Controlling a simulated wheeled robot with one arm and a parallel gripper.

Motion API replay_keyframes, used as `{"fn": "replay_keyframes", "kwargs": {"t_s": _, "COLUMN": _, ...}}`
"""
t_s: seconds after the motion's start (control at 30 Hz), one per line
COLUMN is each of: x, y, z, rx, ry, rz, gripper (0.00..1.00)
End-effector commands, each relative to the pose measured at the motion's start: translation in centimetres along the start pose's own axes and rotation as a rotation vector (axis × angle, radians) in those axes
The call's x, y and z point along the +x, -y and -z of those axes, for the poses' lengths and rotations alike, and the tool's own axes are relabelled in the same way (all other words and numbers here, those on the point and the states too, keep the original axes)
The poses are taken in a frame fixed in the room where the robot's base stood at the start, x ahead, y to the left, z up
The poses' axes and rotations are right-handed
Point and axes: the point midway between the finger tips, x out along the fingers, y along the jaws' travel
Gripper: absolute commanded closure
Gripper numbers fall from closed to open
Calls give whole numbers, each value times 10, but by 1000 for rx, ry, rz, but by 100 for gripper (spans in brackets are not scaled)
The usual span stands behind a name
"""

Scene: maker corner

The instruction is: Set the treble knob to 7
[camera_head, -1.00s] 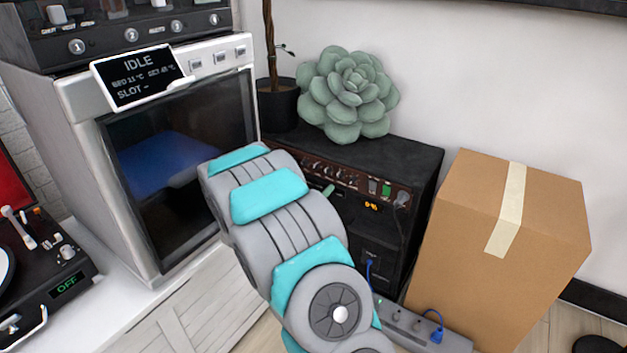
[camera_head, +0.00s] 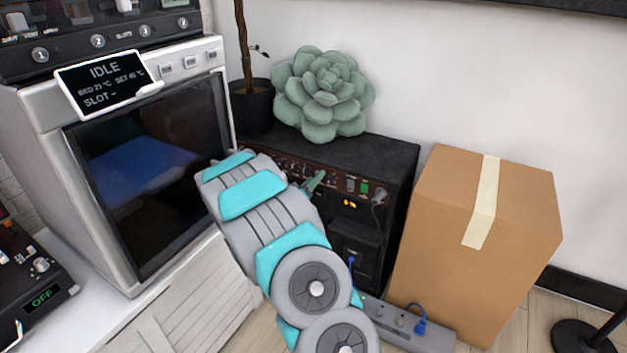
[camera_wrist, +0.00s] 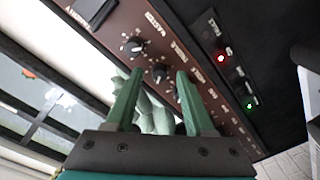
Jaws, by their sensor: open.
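The black amplifier (camera_head: 400,165) stands against the wall, with a brown control panel carrying a row of knobs. My arm hides part of that panel in the head view. In the wrist view the panel (camera_wrist: 196,75) runs diagonally, with small dark knobs and white labels, too blurred to tell which is treble. My gripper (camera_wrist: 160,75) is open, its two green fingers on either side of a knob (camera_wrist: 160,72). I cannot tell whether they touch it. Another knob (camera_wrist: 133,44) lies up and left. A green finger of my gripper (camera_head: 314,182) shows at the panel in the head view.
A green succulent (camera_head: 322,95) and a potted plant (camera_head: 252,105) sit on or behind the amplifier. A cardboard box (camera_head: 480,240) stands close on its right. A white oven-like machine (camera_head: 125,170) is on the left. A power strip (camera_head: 410,330) lies on the floor.

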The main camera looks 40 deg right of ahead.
Motion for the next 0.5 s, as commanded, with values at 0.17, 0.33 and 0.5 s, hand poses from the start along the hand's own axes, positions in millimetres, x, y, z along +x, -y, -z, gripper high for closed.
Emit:
{"fn": "replay_keyframes", "kwargs": {"t_s": 0.17, "x": 1, "y": 0, "z": 0, "rx": 0, "ry": 0, "rz": 0, "gripper": 46}}
{"fn": "replay_keyframes", "kwargs": {"t_s": 0.33, "x": 1, "y": 0, "z": 0, "rx": 0, "ry": 0, "rz": 0, "gripper": 56}}
{"fn": "replay_keyframes", "kwargs": {"t_s": 0.5, "x": 1, "y": 0, "z": 0, "rx": 0, "ry": 0, "rz": -1, "gripper": 76}}
